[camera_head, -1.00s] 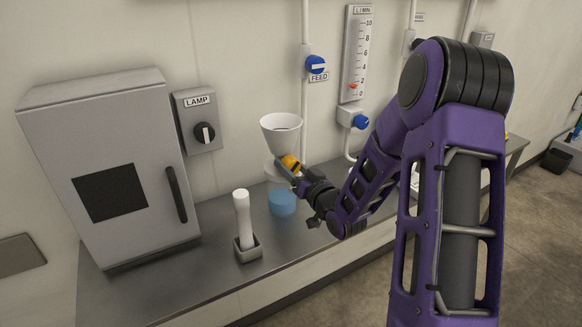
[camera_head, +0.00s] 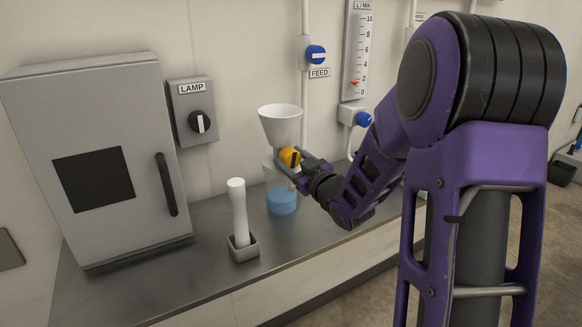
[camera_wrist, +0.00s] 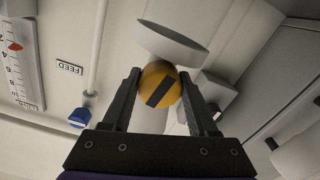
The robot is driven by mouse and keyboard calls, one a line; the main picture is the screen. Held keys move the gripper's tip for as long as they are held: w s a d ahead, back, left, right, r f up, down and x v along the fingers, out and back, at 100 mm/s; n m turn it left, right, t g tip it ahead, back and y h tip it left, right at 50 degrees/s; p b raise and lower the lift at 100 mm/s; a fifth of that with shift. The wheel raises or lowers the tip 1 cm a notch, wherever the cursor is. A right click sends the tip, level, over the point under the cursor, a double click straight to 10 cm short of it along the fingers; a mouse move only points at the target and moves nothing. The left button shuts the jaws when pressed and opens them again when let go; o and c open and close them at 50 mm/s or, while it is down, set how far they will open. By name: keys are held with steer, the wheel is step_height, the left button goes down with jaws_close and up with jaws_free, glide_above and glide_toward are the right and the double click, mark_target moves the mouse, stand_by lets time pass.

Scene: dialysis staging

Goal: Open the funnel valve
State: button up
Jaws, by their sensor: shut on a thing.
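The white funnel (camera_head: 281,124) stands above a clear vessel with blue liquid (camera_head: 282,199) on the steel counter. The funnel valve is an orange knob (camera_head: 290,157) with a dark bar, just below the funnel cone. My gripper (camera_head: 288,163) is shut on this knob. In the wrist view the orange knob (camera_wrist: 159,83) sits between the two black fingers of my gripper (camera_wrist: 158,92), and its dark bar runs diagonally. The funnel's rim (camera_wrist: 172,45) shows just beyond it. My fingers hide part of the funnel's stem in the head view.
A white-handled tool (camera_head: 238,208) stands in a small grey holder (camera_head: 243,248) at front left. A grey cabinet (camera_head: 95,160) and a LAMP switch (camera_head: 199,121) are at left. The blue FEED knob (camera_head: 316,54) and flow gauge (camera_head: 358,55) are on the wall.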

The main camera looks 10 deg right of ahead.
steer(key=shift+n, duration=0.3)
steer(key=o, duration=1.4)
steer(key=shift+c, duration=0.2)
